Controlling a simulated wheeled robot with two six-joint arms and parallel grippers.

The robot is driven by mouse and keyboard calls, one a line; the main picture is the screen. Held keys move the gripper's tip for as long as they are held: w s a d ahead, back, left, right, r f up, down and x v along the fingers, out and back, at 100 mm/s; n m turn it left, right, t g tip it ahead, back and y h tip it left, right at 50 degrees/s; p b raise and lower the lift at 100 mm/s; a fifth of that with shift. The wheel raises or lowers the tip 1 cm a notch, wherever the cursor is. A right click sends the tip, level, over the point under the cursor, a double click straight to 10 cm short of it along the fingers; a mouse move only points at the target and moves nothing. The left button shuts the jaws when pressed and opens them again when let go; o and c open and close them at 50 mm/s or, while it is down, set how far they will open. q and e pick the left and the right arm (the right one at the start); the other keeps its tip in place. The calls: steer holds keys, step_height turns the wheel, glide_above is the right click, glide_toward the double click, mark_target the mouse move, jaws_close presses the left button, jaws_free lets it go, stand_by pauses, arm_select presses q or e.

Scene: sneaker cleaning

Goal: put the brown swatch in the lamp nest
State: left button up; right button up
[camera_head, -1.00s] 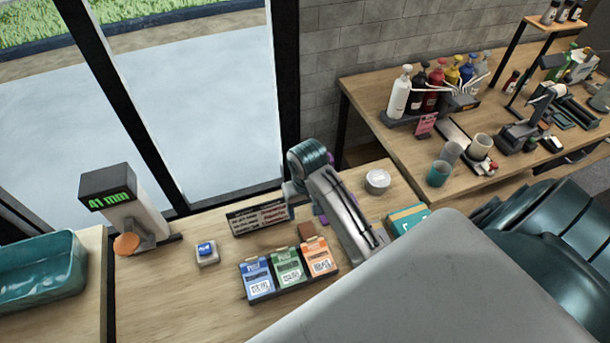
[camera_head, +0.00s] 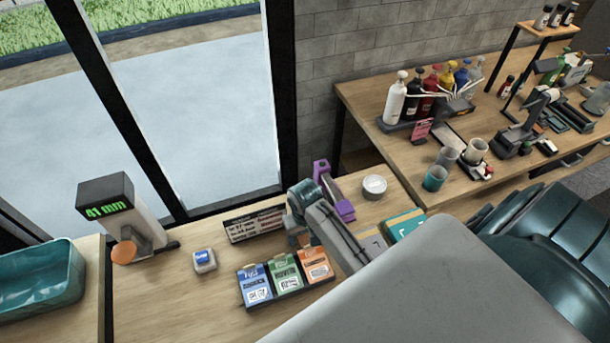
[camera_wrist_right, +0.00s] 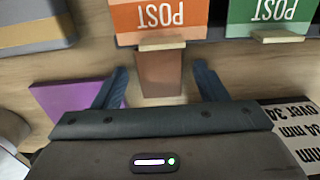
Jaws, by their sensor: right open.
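The brown swatch (camera_wrist_right: 160,75) shows in the right wrist view, directly below the orange POST packet. My right gripper (camera_wrist_right: 161,88) is open, with one finger on each side of the swatch and gaps between. In the head view my right gripper (camera_head: 298,238) is low over the table behind the packets and largely covers the swatch. A purple stand (camera_head: 335,192) is just right of my arm; its purple surface also shows in the wrist view (camera_wrist_right: 75,103). I cannot tell whether this is the lamp nest. My left gripper is out of view.
Blue (camera_head: 254,284), green (camera_head: 286,273) and orange (camera_head: 316,265) packets stand in a dark holder in front. A lettered sign (camera_head: 250,224) is left of my gripper. A white round dish (camera_head: 374,186) and teal box (camera_head: 403,224) are to the right. Table left of the packets is mostly clear.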

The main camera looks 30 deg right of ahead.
steer(key=c, duration=1.1)
steer(key=shift+c, duration=0.2)
